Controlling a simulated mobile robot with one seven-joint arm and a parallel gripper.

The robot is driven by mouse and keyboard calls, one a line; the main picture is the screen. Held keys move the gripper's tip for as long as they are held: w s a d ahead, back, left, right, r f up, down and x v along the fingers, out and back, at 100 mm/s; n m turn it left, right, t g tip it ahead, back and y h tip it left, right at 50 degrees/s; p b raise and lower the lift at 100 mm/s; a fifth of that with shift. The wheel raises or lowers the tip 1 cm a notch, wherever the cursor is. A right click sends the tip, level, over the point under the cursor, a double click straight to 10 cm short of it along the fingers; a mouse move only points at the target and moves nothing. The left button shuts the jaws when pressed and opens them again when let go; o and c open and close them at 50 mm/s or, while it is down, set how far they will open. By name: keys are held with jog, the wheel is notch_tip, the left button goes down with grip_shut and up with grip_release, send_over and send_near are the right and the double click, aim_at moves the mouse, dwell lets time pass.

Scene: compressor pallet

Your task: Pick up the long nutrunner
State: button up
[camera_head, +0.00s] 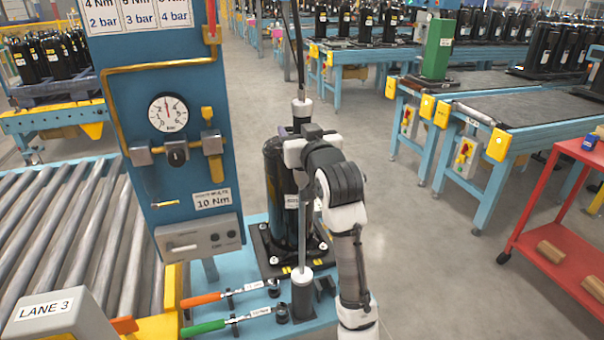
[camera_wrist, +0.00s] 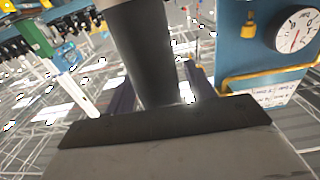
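The long nutrunner (camera_head: 302,232) stands upright in the head view: a grey top on a hanging cable, a dark body and a thin shaft. In the wrist view the dark cylindrical body (camera_wrist: 145,45) passes between my two fingers (camera_wrist: 160,92). A bright gap shows between the body and the right finger, so the fingers look open around it. Their tips are hard to see.
A blue gauge panel (camera_head: 185,125) rises at left. Orange-handled (camera_head: 202,300) and green-handled (camera_head: 205,326) wrenches lie near the holder. A red cart (camera_head: 560,215) is at right; the floor between is clear.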

grip_shut()
dwell(0.8)
jog(key=shift+r, duration=0.15)
dwell(0.4)
